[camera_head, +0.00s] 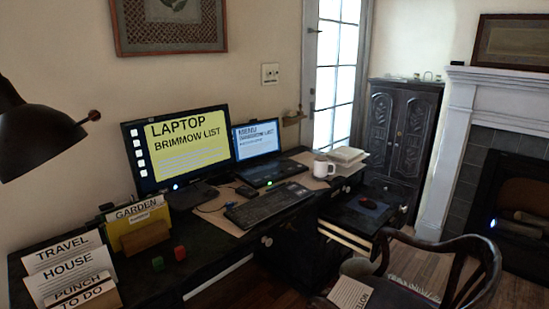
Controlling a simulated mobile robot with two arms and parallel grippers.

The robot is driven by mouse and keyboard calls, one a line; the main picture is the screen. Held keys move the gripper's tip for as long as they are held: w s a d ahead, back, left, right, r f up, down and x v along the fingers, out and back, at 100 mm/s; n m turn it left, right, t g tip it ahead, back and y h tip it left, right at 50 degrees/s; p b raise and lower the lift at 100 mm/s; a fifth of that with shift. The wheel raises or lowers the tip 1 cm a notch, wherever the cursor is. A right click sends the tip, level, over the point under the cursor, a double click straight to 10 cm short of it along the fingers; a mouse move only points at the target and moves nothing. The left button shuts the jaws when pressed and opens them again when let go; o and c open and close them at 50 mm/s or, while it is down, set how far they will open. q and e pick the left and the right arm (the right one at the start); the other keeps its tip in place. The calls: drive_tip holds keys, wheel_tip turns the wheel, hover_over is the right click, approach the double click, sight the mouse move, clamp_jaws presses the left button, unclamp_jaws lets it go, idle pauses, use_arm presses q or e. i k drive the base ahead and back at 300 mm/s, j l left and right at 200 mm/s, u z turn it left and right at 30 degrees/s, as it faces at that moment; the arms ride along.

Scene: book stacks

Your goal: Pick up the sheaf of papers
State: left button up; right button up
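Several papers could be the sheaf, and I cannot tell which one it is. A pale stack of papers or books (347,156) lies at the far right end of the dark desk (225,245), beside a white mug (322,167). A printed white sheet or pad (350,293) lies on the seat of the wooden chair (452,262), at the bottom edge of the view. Upright labelled papers (62,262) stand at the near left end of the desk. Neither of my grippers is in view.
A monitor (185,150), a laptop (258,143) and a keyboard (262,207) take up the desk's middle. A dark lamp (38,138) juts in at left. The chair stands right of the desk. Bare wooden floor shows before the fireplace (515,205).

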sight(41, 285)
drive_tip(key=u, duration=1.45)
drive_tip(key=j+z, duration=0.1)
drive_tip(key=z, duration=0.35)
drive_tip(key=i+j+z, duration=0.1)
drive_tip(key=z, duration=0.3)
drive_tip(key=i+j+z, duration=0.1)
drive_tip(key=j+z, duration=0.2)
drive_tip(key=j, duration=0.55)
drive_tip(key=j+z, duration=0.35)
drive_tip(key=j, duration=0.5)
drive_tip(key=k+j+z, duration=0.15)
drive_tip(key=j+z, duration=0.15)
drive_tip(key=j, duration=1.1)
drive_tip(key=k+j, duration=0.15)
drive_tip(key=j, duration=0.4)
